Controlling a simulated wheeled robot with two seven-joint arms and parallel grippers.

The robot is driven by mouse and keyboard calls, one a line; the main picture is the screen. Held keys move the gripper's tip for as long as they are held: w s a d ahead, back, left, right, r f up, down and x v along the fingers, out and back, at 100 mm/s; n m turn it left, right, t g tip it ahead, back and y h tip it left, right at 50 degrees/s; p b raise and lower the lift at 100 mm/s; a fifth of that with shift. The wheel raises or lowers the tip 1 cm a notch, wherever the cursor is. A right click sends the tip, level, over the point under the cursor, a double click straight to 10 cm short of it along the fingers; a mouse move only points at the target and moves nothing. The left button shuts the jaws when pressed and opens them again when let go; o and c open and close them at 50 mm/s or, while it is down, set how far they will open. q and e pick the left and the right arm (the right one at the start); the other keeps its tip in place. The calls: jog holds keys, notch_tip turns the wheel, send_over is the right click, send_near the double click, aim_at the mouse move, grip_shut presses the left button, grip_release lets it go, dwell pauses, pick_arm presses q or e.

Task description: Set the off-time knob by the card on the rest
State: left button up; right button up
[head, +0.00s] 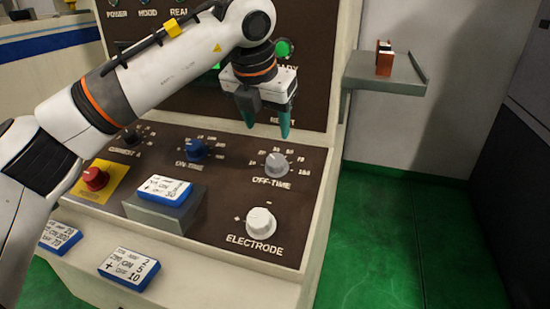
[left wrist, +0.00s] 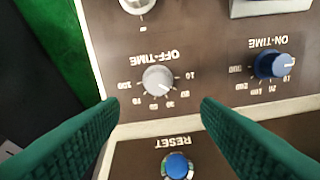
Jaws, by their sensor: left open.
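The grey off-time knob (head: 276,162) sits on the brown sloping panel, with a printed number scale around it. It also shows in the left wrist view (left wrist: 158,80), upside down; I cannot read its exact setting. My left gripper (head: 267,126) is open and empty, pointing down above and behind this knob. Its green fingertips show apart in the left wrist view, and neither touches the knob there. A white card with a blue edge (head: 164,188) lies on the grey rest (head: 160,213); its small print is hard to read. My right gripper is not in view.
Nearby are the blue on-time knob (head: 194,150), white electrode knob (head: 261,222) and red button (head: 95,178). A blue reset button (left wrist: 177,166) lies below the fingers' gap. Another card (head: 128,266) lies on the front ledge. A side shelf (head: 385,80) holds a small block.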

aim_at(275, 160)
pick_arm(q)
jog(key=p+x, duration=0.1)
jog(key=x, duration=1)
jog(key=shift+s+d+f, duration=0.1)
jog(key=shift+d+f, duration=0.05)
jog(key=c, duration=1)
